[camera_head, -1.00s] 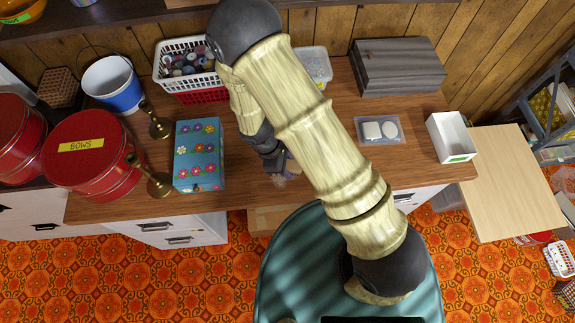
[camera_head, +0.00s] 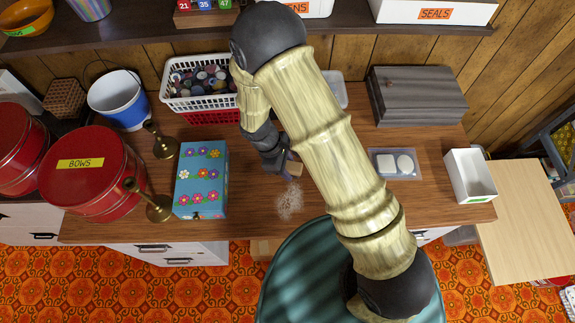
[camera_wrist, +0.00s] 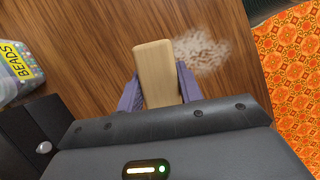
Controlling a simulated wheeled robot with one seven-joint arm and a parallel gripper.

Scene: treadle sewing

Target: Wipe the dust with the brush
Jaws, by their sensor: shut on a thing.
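The dust (camera_head: 290,201) is a pale speckled patch on the wooden table (camera_head: 335,180), near its front edge. In the wrist view the dust (camera_wrist: 201,50) lies just right of the brush's far end. The brush shows as a light wooden block (camera_wrist: 155,70) between the two purple fingers of my gripper (camera_wrist: 160,90). My gripper is shut on it. In the head view the brush (camera_head: 294,168) sits just above the dust patch in the picture. The brush's underside is hidden, so I cannot tell whether it touches the table.
A flowered blue box (camera_head: 201,178) and brass candlesticks (camera_head: 152,205) stand to the left. A basket of buttons (camera_head: 205,104) is behind. A tray with white pieces (camera_head: 394,163) and an open white box (camera_head: 469,175) are to the right. A container labelled BEADS (camera_wrist: 18,70) shows in the wrist view.

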